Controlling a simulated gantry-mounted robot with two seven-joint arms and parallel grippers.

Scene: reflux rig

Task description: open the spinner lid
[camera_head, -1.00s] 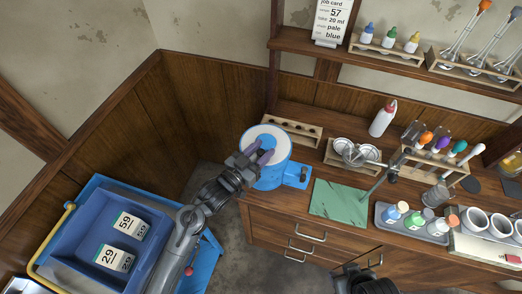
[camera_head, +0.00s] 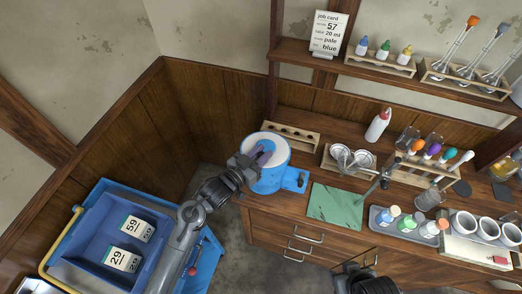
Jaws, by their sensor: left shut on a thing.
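The spinner (camera_head: 268,182) is a blue drum at the left end of the wooden bench. Its lid (camera_head: 276,144) is a white ring with a blue centre and lies flat on top. My left gripper (camera_head: 264,157) reaches over the lid from the left. Its purple-tipped fingers are shut at the blue centre, on what looks like the lid's handle, which they mostly hide. My right arm (camera_head: 365,282) shows at the bottom edge, but its fingers are out of view.
A wooden rack (camera_head: 295,136) stands just behind the spinner. A green mat (camera_head: 335,206) lies to its right, with bottles in a grey tray (camera_head: 400,224) beyond. A blue cart with a bin (camera_head: 115,245) stands at lower left.

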